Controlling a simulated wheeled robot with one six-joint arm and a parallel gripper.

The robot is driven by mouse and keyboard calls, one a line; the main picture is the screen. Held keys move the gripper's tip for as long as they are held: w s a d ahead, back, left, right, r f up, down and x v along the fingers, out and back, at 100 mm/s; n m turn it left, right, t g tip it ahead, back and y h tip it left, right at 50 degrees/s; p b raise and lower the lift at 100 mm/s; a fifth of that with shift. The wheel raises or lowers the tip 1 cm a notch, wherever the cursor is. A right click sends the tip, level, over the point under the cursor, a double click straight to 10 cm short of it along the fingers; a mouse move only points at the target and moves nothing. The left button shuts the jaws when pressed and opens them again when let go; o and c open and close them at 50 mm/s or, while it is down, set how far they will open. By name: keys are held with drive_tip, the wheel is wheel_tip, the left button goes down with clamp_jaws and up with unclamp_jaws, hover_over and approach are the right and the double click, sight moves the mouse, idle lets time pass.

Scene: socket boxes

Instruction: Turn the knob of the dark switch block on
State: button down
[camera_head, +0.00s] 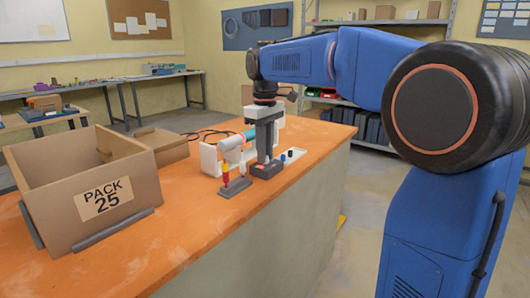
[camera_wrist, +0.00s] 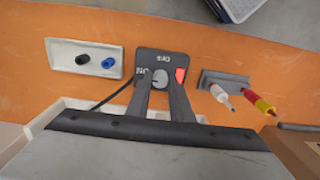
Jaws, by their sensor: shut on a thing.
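The dark switch block (camera_head: 266,171) stands on the orange bench top, under my gripper (camera_head: 265,152). In the wrist view the block (camera_wrist: 163,56) shows upside-down lettering and a red patch on its right side. Its round grey knob (camera_wrist: 160,78) sits between the fingertips of my gripper (camera_wrist: 159,83), which is shut on it. The fingers cover part of the knob's sides and the front part of the block. I cannot tell the knob's exact angle.
A white plate with black and blue sockets (camera_wrist: 64,70) lies beside the block. On the other side, a grey holder (camera_head: 235,190) carries a red-yellow and a white probe. An open carton (camera_head: 133,205) stands at left.

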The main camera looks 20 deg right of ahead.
sight(267, 157)
idle(0.4)
drive_tip(key=c, duration=1.6)
unclamp_jaws()
drive_tip(key=shift+o, duration=0.2)
wheel_tip(267, 157, up, 18)
drive_tip(key=shift+f, duration=0.25)
drive_tip(key=s+d+f+m+t, duration=0.2)
drive_tip(key=s+d+f+m, duration=0.1)
drive_tip(key=s+f, duration=1.3)
drive_tip(key=s+d+f+m+t, duration=0.2)
drive_tip(key=s+d+f+m, duration=0.1)
drive_tip(key=s+f, duration=1.3)
wheel_tip(267, 157, down, 2)
drive_tip(key=shift+s+d+f+m+t, duration=0.15)
drive_tip(key=shift+d+f+m+t, duration=0.1)
drive_tip(key=shift+m+t, duration=0.25)
